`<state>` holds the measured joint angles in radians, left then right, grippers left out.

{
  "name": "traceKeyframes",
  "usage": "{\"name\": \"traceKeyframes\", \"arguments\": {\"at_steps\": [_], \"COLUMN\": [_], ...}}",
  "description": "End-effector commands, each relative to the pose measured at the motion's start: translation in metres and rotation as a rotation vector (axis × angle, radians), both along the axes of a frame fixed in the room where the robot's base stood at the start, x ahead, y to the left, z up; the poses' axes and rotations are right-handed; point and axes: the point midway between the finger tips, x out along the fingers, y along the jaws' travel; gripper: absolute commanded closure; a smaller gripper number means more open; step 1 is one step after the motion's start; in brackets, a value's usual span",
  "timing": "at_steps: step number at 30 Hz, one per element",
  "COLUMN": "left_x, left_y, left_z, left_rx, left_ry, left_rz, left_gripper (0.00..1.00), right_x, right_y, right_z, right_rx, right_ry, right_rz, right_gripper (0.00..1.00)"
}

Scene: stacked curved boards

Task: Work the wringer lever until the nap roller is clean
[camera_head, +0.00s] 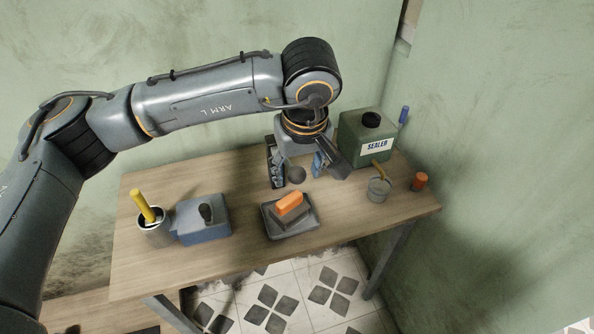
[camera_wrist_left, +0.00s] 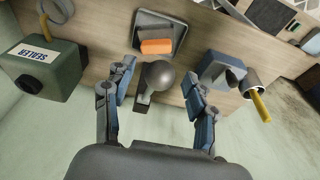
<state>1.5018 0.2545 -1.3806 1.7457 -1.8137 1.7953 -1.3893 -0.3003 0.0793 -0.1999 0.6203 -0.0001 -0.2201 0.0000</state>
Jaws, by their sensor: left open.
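A dark grey ball knob (camera_head: 297,175) stands at the back of the table, and its short dark stem shows in the wrist view; it may be the wringer lever, but I cannot tell for sure. My left gripper (camera_head: 298,171) reaches down over it, open. In the left wrist view the ball (camera_wrist_left: 159,75) sits between the two blue-grey fingers, with a gap on each side. I cannot make out a nap roller for certain. A grey tray (camera_head: 313,227) in front holds a block with an orange top (camera_head: 289,203). My right gripper is not in view.
A green sealer can (camera_head: 366,146), a small grey pot (camera_head: 377,194) and an orange-capped jar (camera_head: 420,181) stand at the right. At the left are a blue-grey box (camera_head: 204,229) with a dark knob and a pot with a yellow handle (camera_head: 142,205). The wooden table's (camera_head: 240,170) front strip is bare.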

Motion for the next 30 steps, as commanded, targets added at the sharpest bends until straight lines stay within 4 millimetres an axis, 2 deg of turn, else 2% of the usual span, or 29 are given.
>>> {"name": "traceKeyframes", "arguments": {"at_steps": [3,15,30], "left_x": [-0.002,-0.010,-0.011], "left_y": [-0.001,-0.004,-0.004], "left_z": [0.015,0.052,0.054], "left_rx": [0.001,0.000,0.000], "left_ry": [-0.002,0.000,0.000], "left_rz": [-0.001,-0.001,0.000], "left_gripper": [0.43,0.43,0.43], "right_x": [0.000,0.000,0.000], "right_y": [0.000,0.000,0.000], "right_z": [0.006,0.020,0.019], "right_rx": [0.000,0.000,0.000], "right_ry": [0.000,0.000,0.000], "right_rz": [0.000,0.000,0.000], "right_gripper": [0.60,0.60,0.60]}}
